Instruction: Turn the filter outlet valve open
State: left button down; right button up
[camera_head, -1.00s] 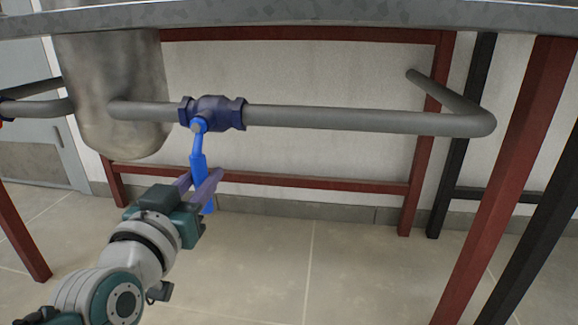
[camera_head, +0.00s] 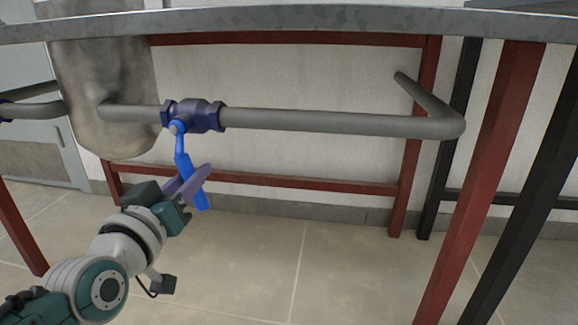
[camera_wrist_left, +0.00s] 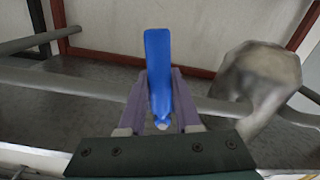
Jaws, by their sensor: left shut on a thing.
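The filter outlet valve (camera_head: 200,115) is a dark blue body on a grey horizontal pipe, right of a mottled metal filter vessel (camera_head: 105,85). Its bright blue lever handle (camera_head: 181,145) hangs down from the valve, its lower end tilted a little to the right. My left gripper (camera_head: 190,185) is shut on the lower part of the handle, with its purple fingers on either side. In the left wrist view, the blue handle (camera_wrist_left: 158,70) stands between the two fingers (camera_wrist_left: 158,100). The valve body is hard to make out there. My right gripper is not in view.
The grey pipe (camera_head: 320,121) runs right and bends back toward the wall. A metal tabletop (camera_head: 300,22) spans above. Dark red frame legs (camera_head: 490,180) and black legs (camera_head: 455,130) stand at the right. The tiled floor below is clear.

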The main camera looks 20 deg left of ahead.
pick_arm(q)
jog(key=shift+w+d+r+n, duration=0.15)
jog(key=shift+d+r+n, duration=0.2)
jog(key=shift+d+n, duration=0.2)
jog(key=shift+d+r+n+p, duration=0.1)
jog(key=shift+d+n+p, duration=0.25)
jog(key=shift+p, duration=0.1)
jog(key=shift+w+d+r+n+p, duration=0.2)
jog(key=shift+d+r+n+p, duration=0.7)
jog(key=shift+n, duration=1.25)
jog(key=shift+w+d+r+n+p, duration=0.15)
jog(key=shift+d+r+n+p, duration=0.2)
jog(key=shift+r+n+p, duration=1.45)
jog(key=shift+w+d+r+n+p, duration=0.2)
jog(key=shift+d+r+n+p, duration=0.4)
jog(key=shift+n, duration=1.95)
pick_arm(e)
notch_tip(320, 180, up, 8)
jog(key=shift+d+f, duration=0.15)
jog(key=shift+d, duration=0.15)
pick_arm(q)
jog(key=shift+r, duration=0.25)
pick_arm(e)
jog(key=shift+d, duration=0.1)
pick_arm(q)
jog(key=c, duration=0.6)
grip_release()
jog(key=shift+f, duration=0.15)
